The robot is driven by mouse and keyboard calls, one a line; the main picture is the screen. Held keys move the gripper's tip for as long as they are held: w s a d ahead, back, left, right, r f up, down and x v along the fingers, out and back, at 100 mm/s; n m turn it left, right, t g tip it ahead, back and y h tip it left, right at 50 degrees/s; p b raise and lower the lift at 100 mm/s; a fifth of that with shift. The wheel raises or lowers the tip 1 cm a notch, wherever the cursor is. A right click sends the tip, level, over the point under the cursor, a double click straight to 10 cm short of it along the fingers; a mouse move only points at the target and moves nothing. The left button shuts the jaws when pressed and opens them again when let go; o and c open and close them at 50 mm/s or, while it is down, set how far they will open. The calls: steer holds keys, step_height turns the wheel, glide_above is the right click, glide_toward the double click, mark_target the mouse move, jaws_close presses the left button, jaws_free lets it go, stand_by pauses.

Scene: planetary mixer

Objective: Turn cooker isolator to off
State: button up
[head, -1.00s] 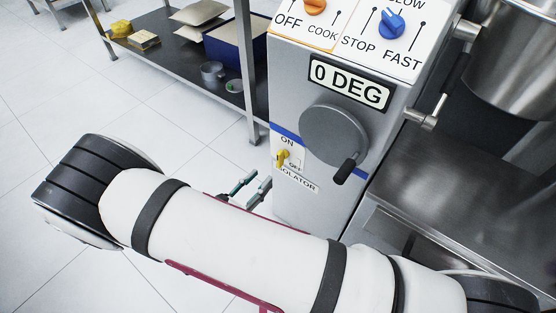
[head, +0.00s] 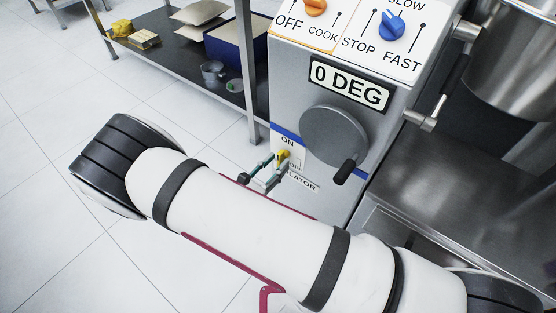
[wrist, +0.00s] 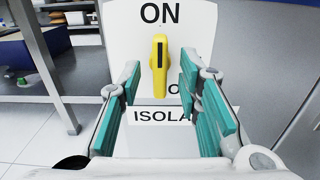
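The cooker isolator's yellow handle (head: 284,155) is low on the front of the grey mixer column, on a white plate marked ON above and ISOLATOR below. In the wrist view the yellow handle (wrist: 159,66) stands upright under the word ON. The OFF marking at its lower right is partly hidden by my right finger. My gripper (head: 272,168) is open at the plate. In the wrist view its teal-padded fingers (wrist: 161,92) are on either side of the handle, with a gap on both sides. Whether the fingertips reach the plate, I cannot tell.
A round grey wheel (head: 333,135) with a black crank knob juts out above right of the isolator. A display (head: 350,82) reads 0 DEG. A steel shelf unit (head: 180,60) stands to the left. A steel bench (head: 455,180) is at the right.

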jaws_close()
steer(key=shift+m+b, duration=0.55)
steer(key=shift+m, duration=1.75)
steer(key=m+b, duration=0.1)
steer(key=m, duration=0.2)
steer(key=shift+m, duration=0.8)
steer(key=shift+b, duration=0.3)
